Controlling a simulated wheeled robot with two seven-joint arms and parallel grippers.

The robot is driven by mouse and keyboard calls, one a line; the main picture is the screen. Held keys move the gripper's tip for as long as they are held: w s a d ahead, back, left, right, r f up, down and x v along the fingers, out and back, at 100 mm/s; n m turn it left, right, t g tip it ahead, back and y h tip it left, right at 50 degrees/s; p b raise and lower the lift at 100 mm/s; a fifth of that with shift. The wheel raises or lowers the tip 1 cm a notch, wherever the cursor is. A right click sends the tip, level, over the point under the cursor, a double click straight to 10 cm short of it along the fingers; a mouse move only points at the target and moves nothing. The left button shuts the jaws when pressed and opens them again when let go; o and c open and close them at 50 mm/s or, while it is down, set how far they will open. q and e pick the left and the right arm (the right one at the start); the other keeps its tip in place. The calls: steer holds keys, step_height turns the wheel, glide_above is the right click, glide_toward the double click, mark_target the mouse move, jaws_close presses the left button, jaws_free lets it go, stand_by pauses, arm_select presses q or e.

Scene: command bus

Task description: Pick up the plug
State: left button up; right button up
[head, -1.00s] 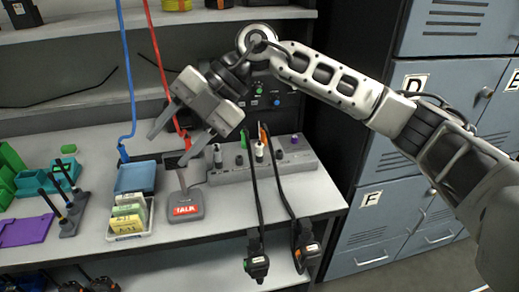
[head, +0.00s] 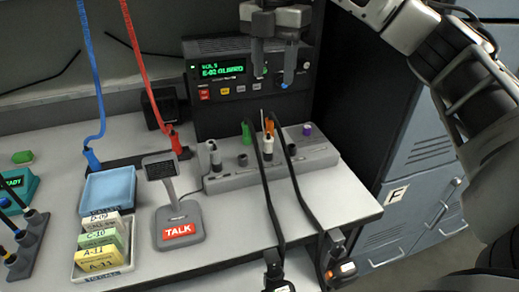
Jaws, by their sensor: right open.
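My right gripper (head: 274,75) points down, open and empty, in front of the radio unit's face and above the grey socket strip (head: 222,182). Several coloured plugs or knobs stand on the strip: a green one (head: 246,132), an orange one (head: 269,126), a white one (head: 267,146), a grey one (head: 215,157) and a purple one (head: 307,129). A blue plug (head: 91,158) and a red plug (head: 176,143) end cables at the left. I cannot tell which plug the task means. My left gripper is not in view.
The radio unit (head: 212,111) with a green display stands behind the strip. A TALK microphone (head: 179,230), a blue tray (head: 107,190) and a card tray (head: 127,262) stand to the left. Black cables (head: 301,200) hang over the desk edge. Bare desktop (head: 342,197) lies at right.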

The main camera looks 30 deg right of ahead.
steer(key=b, duration=0.3)
glide_above(269, 138)
step_height(269, 138, down, 11)
steer(key=shift+w+d+f, duration=0.1)
steer(key=shift+d, duration=0.05)
steer(key=shift+w+f+b, duration=0.15)
steer(key=shift+f+b, duration=0.15)
steer(key=shift+f, duration=2.5)
steer(key=c, duration=0.9)
